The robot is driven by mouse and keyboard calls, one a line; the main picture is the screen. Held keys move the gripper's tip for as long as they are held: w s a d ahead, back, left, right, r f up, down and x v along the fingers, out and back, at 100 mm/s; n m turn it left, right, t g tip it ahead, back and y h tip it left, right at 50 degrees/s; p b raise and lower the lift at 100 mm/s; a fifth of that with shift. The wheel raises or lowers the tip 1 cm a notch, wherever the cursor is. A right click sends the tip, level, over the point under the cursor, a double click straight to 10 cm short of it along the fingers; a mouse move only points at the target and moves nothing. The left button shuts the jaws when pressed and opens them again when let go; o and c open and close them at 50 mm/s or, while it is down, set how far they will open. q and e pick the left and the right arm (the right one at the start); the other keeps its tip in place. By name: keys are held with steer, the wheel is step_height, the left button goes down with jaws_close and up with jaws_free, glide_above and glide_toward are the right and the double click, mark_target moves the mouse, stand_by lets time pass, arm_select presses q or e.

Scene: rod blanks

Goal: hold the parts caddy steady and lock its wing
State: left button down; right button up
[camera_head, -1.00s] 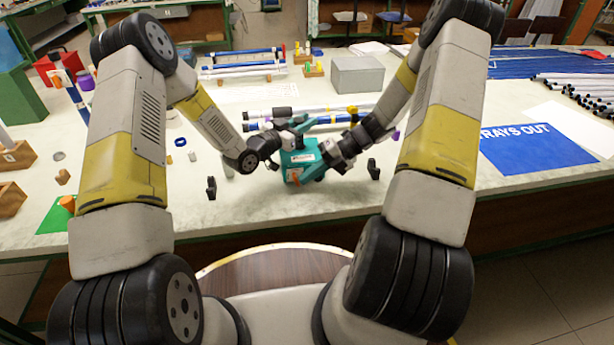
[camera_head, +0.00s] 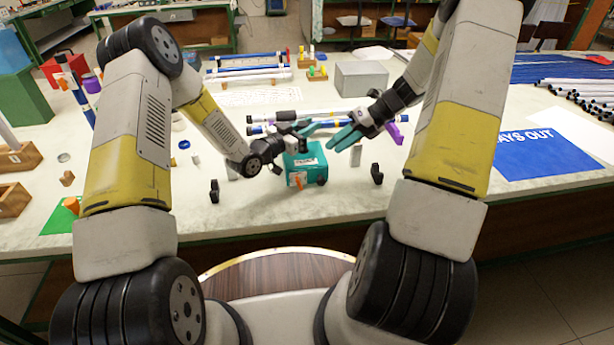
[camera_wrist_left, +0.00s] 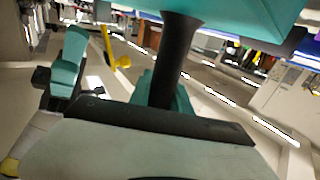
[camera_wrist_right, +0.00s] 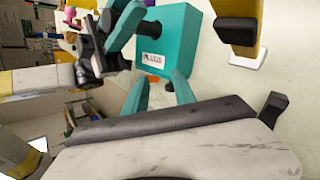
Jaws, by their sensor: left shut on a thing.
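The parts caddy is a teal box (camera_head: 305,166) with a white label, on the near part of the bench. A small orange piece (camera_head: 299,182) shows on its near side; I cannot tell whether it is the wing. The right wrist view also shows the teal box (camera_wrist_right: 175,35). My right gripper (camera_head: 336,137) is open and empty above and to the right of the caddy, apart from it. Its two teal fingers (camera_wrist_right: 160,95) are spread in its wrist view.
Black uprights stand left (camera_head: 214,190) and right (camera_head: 377,172) of the caddy. Rods lie behind it, and a grey box (camera_head: 361,78) stands farther back. A blue sign (camera_head: 535,148) and many rods fill the right. The bench's front strip is mostly clear.

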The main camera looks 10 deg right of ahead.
steer(key=w+a+r+n+t+h, duration=0.4)
steer(key=w+a+r+n+t, duration=0.2)
steer(key=w+r+n, duration=0.5)
steer(key=a+r+n+t+h, duration=0.2)
steer(key=a+r+n+h, duration=0.15)
steer(key=n, duration=0.35)
steer(key=n+g+h, duration=0.5)
steer(key=n, duration=1)
glide_above(297, 181)
steer(key=s+a, duration=0.3)
steer(key=s, duration=0.1)
step_height(297, 181, down, 13)
steer(key=shift+y, duration=0.25)
steer(key=x, duration=1.1)
steer(key=shift+w+d, duration=0.1)
steer(key=shift+c, duration=0.2)
jaws_close()
